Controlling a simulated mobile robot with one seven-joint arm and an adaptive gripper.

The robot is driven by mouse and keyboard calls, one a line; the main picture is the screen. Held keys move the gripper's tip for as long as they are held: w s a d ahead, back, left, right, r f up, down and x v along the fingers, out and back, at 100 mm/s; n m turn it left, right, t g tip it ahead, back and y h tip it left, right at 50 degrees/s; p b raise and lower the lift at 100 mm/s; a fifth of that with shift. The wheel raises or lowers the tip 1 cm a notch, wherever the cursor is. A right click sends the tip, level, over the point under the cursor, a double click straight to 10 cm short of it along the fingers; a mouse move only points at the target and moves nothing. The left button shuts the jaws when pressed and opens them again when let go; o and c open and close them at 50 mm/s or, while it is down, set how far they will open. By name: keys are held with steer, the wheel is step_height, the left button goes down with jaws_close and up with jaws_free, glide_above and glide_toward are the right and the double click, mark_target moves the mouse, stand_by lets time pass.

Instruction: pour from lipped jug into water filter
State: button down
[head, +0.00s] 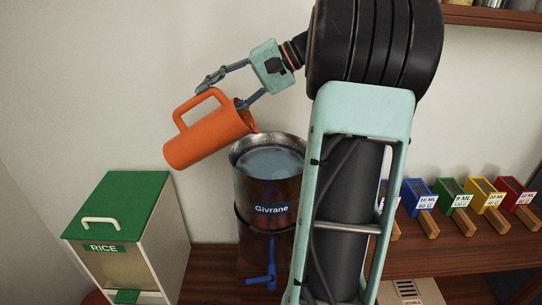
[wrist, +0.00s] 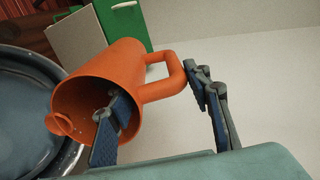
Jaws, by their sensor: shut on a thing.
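The orange lipped jug (head: 209,138) is held in the air, tilted, up and left of the water filter. Its mouth and lip face the filter's open top, and no stream shows. My gripper (head: 230,90) is shut on the jug. In the wrist view, one finger is inside the mouth of the jug (wrist: 132,60) and the other is outside, by the handle. The water filter (head: 268,190) is a dark metal cylinder labelled "Givrane", with a blue tap. Greyish liquid shows inside its rim. Its rim also shows in the wrist view (wrist: 62,77).
A rice bin (head: 125,225) with a green lid stands left of the filter. Several coloured boxes with wooden handles, among them a blue one (head: 421,196), line the right side. A shelf (head: 492,16) is at upper right. My arm hides part of the counter.

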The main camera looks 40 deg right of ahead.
mark_target(231, 101)
steer(key=shift+d, duration=0.15)
steer(key=shift+s+d+f+t+y+b, duration=0.2)
steer(key=shift+s+d+t+y+b, duration=0.7)
steer(key=shift+b, duration=0.75)
stand_by(2.0)
steer(key=shift+s+d+f+y, duration=0.1)
steer(key=shift+d+y, duration=0.15)
steer(key=shift+y, duration=0.15)
stand_by(2.7)
